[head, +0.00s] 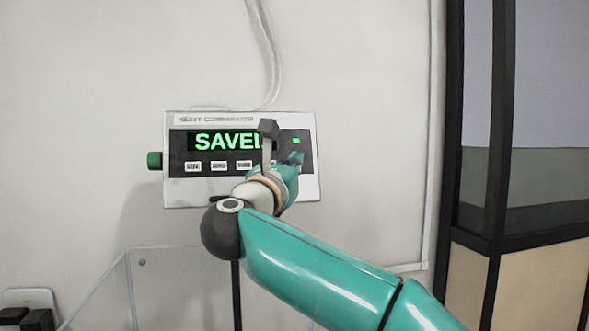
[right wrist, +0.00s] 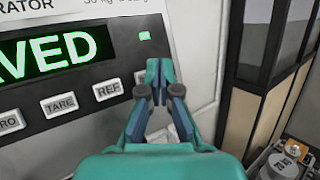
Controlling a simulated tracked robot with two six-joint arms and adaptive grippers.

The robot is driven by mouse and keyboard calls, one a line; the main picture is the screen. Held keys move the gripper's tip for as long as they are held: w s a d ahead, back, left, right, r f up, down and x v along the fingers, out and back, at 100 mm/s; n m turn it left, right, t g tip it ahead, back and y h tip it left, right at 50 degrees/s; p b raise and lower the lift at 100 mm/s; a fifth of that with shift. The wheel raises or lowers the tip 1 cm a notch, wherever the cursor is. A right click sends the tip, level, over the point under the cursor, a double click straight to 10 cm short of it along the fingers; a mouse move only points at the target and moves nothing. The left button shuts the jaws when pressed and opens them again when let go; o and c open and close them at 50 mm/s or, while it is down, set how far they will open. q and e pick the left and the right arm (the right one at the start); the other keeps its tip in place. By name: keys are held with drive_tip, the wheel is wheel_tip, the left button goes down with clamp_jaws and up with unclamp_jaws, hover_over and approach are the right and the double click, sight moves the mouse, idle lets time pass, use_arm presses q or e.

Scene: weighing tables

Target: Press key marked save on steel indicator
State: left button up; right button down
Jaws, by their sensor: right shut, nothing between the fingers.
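The steel indicator (head: 180,195) is mounted on the wall in the head view. Its display (head: 215,141) is lit green and reads "SAVE" with its end hidden by my right arm; in the right wrist view the display (right wrist: 40,52) shows "VED". The right wrist view shows keys marked TARE (right wrist: 59,106) and REF (right wrist: 108,91). Another key, right of REF, is mostly hidden by my fingers, so its marking cannot be read. My right gripper (head: 294,159) is shut and empty, its fingertips (right wrist: 160,70) at the indicator's right end; contact cannot be told. My left gripper is not in view.
A green knob (head: 154,160) sticks out on the indicator's left side. A cable (head: 270,60) runs up the wall. A dark-framed partition (head: 500,120) stands to the right. A clear panel (head: 150,270) is below the indicator. Metal equipment (right wrist: 280,165) shows low right in the wrist view.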

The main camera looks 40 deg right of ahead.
drive_tip(key=shift+s+a, duration=0.1)
drive_tip(key=shift+s, duration=0.1)
drive_tip(key=s, duration=0.1)
drive_tip(key=s+a+r+b, duration=0.1)
drive_tip(key=s+a+b, duration=0.1)
drive_tip(key=s, duration=0.1)
drive_tip(key=shift+a+r, duration=0.1)
drive_tip(key=shift+r, duration=0.15)
idle(0.3)
idle(0.8)
